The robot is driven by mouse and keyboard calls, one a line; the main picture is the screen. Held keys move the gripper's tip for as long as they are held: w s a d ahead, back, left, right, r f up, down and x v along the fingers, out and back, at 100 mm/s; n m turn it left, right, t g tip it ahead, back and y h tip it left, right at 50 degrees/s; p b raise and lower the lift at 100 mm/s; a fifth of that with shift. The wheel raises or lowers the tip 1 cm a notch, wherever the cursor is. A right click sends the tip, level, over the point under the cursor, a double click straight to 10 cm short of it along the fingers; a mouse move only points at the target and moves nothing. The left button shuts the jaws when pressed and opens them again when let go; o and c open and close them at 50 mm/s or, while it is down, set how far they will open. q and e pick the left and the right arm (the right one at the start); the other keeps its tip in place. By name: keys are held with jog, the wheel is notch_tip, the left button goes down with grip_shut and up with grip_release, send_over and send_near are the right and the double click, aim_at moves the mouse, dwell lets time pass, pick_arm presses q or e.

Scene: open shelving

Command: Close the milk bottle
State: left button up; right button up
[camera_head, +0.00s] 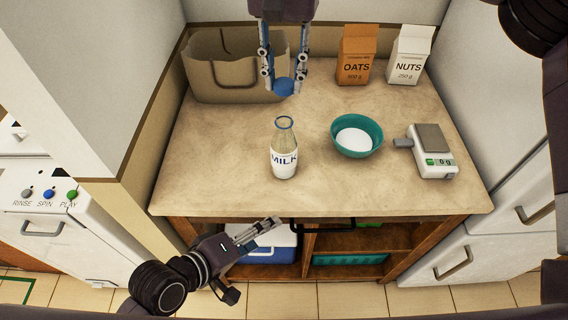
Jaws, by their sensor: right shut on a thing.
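The milk bottle (284,158) stands upright on the countertop, clear glass with a "MILK" label and a blue ring at its open mouth. My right gripper (284,84) comes down from the top edge of the view. It is shut on a round blue cap (284,88), held above and behind the bottle, apart from its mouth. My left gripper (276,224) is low in front of the counter's front edge, away from the bottle. Its fingers lie close together in this view, and I cannot tell whether they are open.
A teal bowl with white contents (375,146) and a scale (432,152) stand right of the bottle. A beige basket (222,86), an oats carton (356,55) and a nuts carton (408,56) are at the back. The counter (215,160) is clear left of the bottle.

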pick_arm(q)
jog(key=w+d+r+n+t+h, duration=0.35)
jog(key=r+n, duration=0.25)
jog(key=n, duration=0.3)
pick_arm(e)
jog(key=shift+w+f, duration=0.2)
jog(key=shift+w, duration=0.2)
jog(key=shift+s+r, duration=0.1)
jog(key=shift+s, duration=0.05)
pick_arm(q)
jog(key=n+t, duration=0.3)
jog(key=n, duration=0.9)
send_near(276, 162)
jog(key=shift+s+d+r+y, duration=0.1)
jog(key=shift+d+y, duration=0.05)
jog(key=shift+d, duration=0.35)
jog(key=shift+s+d+y, duration=0.1)
jog(key=shift+d, duration=0.45)
jog(key=shift+w+a+n+t, duration=0.35)
jog(key=shift+a+n, duration=0.15)
jog(key=shift+n, duration=0.3)
jog(key=shift+s+y, duration=0.1)
jog(key=shift+y, duration=0.2)
jog(key=x, duration=1.2)
